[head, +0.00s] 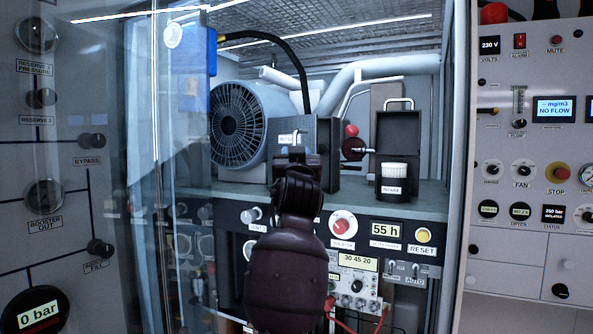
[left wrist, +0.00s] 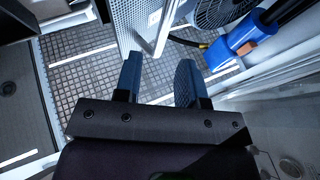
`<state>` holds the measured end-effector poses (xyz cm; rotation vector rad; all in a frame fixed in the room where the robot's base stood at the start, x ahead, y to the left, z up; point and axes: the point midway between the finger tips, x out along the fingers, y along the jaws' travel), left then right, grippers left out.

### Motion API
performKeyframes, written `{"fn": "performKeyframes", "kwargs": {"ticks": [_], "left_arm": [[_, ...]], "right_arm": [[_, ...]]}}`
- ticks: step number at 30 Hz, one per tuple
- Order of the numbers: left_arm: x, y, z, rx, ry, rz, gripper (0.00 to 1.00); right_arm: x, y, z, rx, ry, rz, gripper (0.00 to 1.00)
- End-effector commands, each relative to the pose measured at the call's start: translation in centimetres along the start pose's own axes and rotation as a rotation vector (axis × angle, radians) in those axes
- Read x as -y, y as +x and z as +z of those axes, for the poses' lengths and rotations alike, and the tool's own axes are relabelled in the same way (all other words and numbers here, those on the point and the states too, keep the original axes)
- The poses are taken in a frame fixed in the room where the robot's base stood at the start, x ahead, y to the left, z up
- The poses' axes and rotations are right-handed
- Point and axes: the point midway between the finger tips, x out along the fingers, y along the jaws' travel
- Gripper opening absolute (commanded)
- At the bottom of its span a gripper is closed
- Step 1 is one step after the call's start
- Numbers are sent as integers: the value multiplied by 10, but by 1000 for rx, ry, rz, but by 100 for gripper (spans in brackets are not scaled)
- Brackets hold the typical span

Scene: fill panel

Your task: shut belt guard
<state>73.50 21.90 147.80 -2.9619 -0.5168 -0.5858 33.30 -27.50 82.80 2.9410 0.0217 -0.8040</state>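A dark upright panel with a small label (head: 322,150), which looks like the belt guard, stands beside the fan housing on the shelf in the head view. In the left wrist view a light perforated panel with a white label (left wrist: 150,20) appears to be the same guard. My left gripper (head: 296,158) is in front of it at the label; the arm covers the lower part. In the left wrist view its two dark blue fingers (left wrist: 158,78) are apart, with the panel's lower edge just beyond them. Contact cannot be told. My right gripper is not in view.
The round fan (head: 237,125) is left of the panel. A glass door (head: 165,190) stands at the left. Controls (head: 385,232) line the shelf's front below.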

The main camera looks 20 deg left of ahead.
Motion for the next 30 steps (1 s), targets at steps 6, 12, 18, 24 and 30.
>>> {"fn": "performKeyframes", "kwargs": {"ticks": [6, 12, 18, 24, 30], "left_arm": [[0, -33, 2, 1, -2, 0, 37], [-1, -47, 0, 0, 0, 1, 37], [0, -49, 0, 0, 0, 0, 37], [0, -49, 0, 0, 3, 0, 37], [-9, -52, -14, -63, -14, 55, 37]], "right_arm": [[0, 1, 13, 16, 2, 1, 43], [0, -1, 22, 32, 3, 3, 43], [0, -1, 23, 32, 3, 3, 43], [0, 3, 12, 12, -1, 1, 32], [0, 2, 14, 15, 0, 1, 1]]}}
